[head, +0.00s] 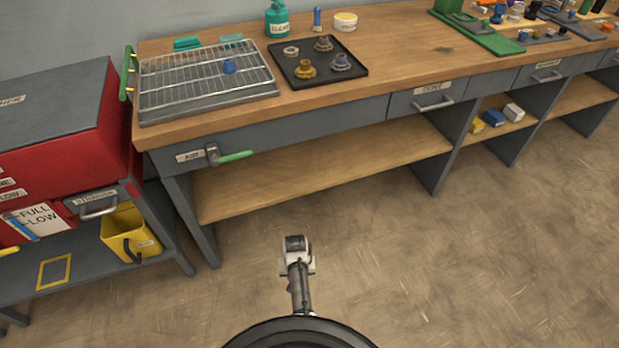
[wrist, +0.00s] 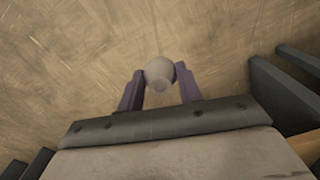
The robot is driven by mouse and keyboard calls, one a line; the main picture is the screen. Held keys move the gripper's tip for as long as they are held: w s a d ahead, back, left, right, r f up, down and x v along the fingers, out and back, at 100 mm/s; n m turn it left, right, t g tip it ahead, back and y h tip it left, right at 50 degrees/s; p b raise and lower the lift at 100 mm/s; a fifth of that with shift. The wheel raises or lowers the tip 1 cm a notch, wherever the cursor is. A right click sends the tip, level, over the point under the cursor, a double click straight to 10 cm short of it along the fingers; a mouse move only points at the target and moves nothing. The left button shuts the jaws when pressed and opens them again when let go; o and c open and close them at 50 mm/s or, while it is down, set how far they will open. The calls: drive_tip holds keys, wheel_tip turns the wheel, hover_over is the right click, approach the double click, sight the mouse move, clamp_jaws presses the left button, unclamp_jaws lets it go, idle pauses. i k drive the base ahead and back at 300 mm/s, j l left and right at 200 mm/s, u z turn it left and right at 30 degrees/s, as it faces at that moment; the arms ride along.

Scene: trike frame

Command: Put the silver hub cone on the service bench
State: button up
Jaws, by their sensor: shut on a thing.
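In the wrist view, my gripper (wrist: 160,82) is shut on a small pale grey round piece (wrist: 159,71), which looks like the silver hub cone. The piece sits between the two purple-tinted fingertips, with tan floor behind it. In the head view, the end of my arm (head: 297,250) is over the floor in front of the bench; the fingers and the held piece cannot be made out there. The service bench (head: 410,50) has a wooden top and grey drawers and stands behind my arm, apart from it.
On the bench top stand a wire rack (head: 200,90) with a blue piece, a black tray (head: 312,54) with several metal parts, a green bottle (head: 277,20) and a tub (head: 345,22). Bare wood lies right of the tray. A red cabinet (head: 60,130) stands at left.

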sight(413, 45)
drive_tip(key=i+l+z, duration=0.3)
drive_tip(key=i+l, duration=0.5)
drive_tip(key=l, duration=0.2)
drive_tip(key=i+l+z, duration=0.3)
drive_tip(key=i+l, duration=0.55)
